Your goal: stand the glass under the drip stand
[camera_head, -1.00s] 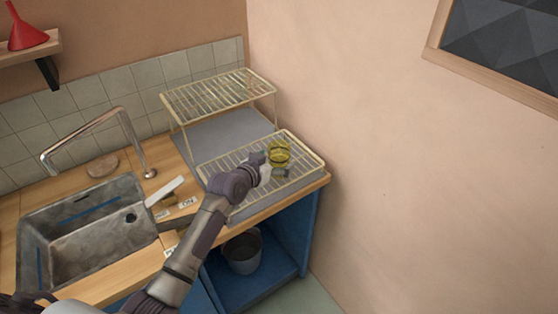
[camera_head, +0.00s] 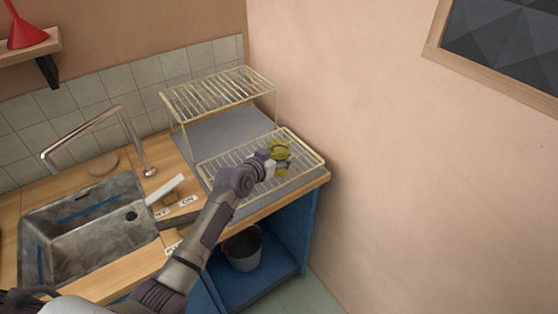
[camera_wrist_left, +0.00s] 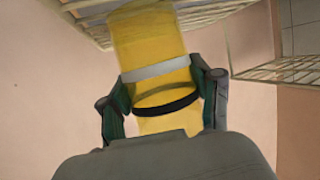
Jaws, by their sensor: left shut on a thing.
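A yellow see-through glass (camera_head: 282,148) with a pale band and a dark band is held in my left gripper (camera_head: 272,160), over the front wire rack in the head view. In the left wrist view the glass (camera_wrist_left: 150,45) stands between the two fingers of my left gripper (camera_wrist_left: 163,100), which is shut on it. The drip stand appears to be the taller wire stand (camera_head: 220,94) on thin legs at the back of the counter. The glass is to the right and in front of it. My right gripper is not in view.
A lower wire rack (camera_head: 232,170) stands at the counter's front right, near the pink wall. A grey mat (camera_head: 215,133) shows bare between the racks. A metal sink (camera_head: 90,225) and tap (camera_head: 140,150) are at left. A bucket (camera_head: 242,250) sits below.

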